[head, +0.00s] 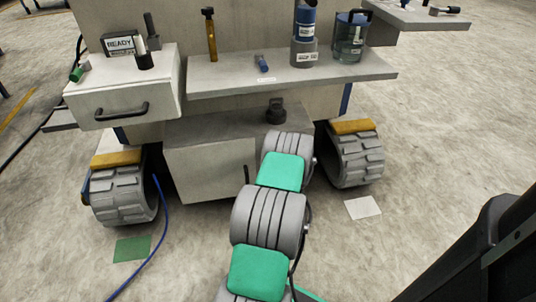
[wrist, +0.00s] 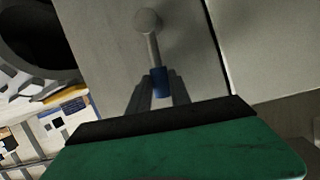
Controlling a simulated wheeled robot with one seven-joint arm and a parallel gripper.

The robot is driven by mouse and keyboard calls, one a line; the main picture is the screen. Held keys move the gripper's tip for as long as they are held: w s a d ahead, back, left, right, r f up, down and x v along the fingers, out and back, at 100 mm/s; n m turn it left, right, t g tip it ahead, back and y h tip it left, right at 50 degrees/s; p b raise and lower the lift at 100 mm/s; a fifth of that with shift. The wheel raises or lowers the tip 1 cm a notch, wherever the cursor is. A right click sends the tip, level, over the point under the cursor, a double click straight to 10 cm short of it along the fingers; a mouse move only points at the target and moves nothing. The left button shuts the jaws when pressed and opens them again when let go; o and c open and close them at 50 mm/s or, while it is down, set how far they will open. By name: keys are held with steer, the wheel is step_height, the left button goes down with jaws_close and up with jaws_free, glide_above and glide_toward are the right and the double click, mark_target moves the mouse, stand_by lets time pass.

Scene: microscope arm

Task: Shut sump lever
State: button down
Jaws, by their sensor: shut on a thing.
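The lever (wrist: 149,42) shows in the wrist view as a grey stem with a round knob at its top and a blue sleeve at its lower end. It stands against a pale grey panel (wrist: 193,50). My gripper (wrist: 159,91) is at the lower end of the lever, with its narrow grey fingers shut on the blue sleeve. The fingers' lower parts are hidden behind the black and green edge of my wrist. In the head view my arm covers the gripper and the lever.
The head view shows a wheeled cart with a grey lower box (head: 205,170), a left wheel (head: 124,195) and a right wheel (head: 355,158). A drawer (head: 125,92) juts out at the left. A shelf (head: 345,72) holds bottles. A blue cable (head: 153,240) lies on the floor.

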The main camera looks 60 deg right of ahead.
steer(key=shift+w+a+n+h, duration=0.3)
steer(key=shift+w+a+n, duration=0.2)
steer(key=shift+n, duration=0.1)
steer(key=c, duration=1.2)
jaws_free()
steer(key=shift+p+v, duration=1.05)
steer(key=shift+v, duration=2.8)
steer(key=shift+w+r, duration=0.1)
steer(key=shift+w, duration=0.05)
